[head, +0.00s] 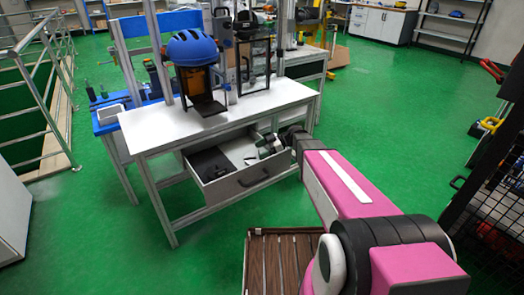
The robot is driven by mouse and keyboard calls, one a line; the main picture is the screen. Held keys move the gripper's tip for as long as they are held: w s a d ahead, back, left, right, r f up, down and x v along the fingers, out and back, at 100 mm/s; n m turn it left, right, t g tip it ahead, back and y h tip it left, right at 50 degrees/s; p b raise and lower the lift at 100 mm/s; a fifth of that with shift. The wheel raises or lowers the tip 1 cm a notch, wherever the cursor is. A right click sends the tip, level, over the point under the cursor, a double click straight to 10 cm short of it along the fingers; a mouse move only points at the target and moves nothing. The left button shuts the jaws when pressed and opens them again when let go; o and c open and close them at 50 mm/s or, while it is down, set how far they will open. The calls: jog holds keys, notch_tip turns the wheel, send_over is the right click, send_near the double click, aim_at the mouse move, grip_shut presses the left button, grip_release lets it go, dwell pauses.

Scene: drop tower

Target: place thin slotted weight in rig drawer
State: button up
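The rig drawer (240,184) is pulled open under the front of the white-topped rig table (150,128). A flat dark item (211,164) lies in its left part. My arm reaches in from the right, and my gripper (262,146) is over the right side of the drawer, near the table's front edge. The gripper is small and dark here, so I cannot tell whether it is open or shut or holds anything. I cannot make out the thin slotted weight; it may be hidden by the gripper or too small to see.
A blue helmet (192,48) sits on the drop rig on the tabletop. The tabletop edge overhangs the back of the drawer. A brown slatted surface (262,262) is in the foreground, and a black mesh fence (490,190) stands at right. Green floor is clear at left.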

jog(key=shift+f, duration=0.55)
jog(key=shift+w+d+r, duration=0.1)
jog(key=shift+r, duration=0.5)
jog(key=v, duration=1.2)
jog(key=shift+r, duration=0.3)
dwell(0.5)
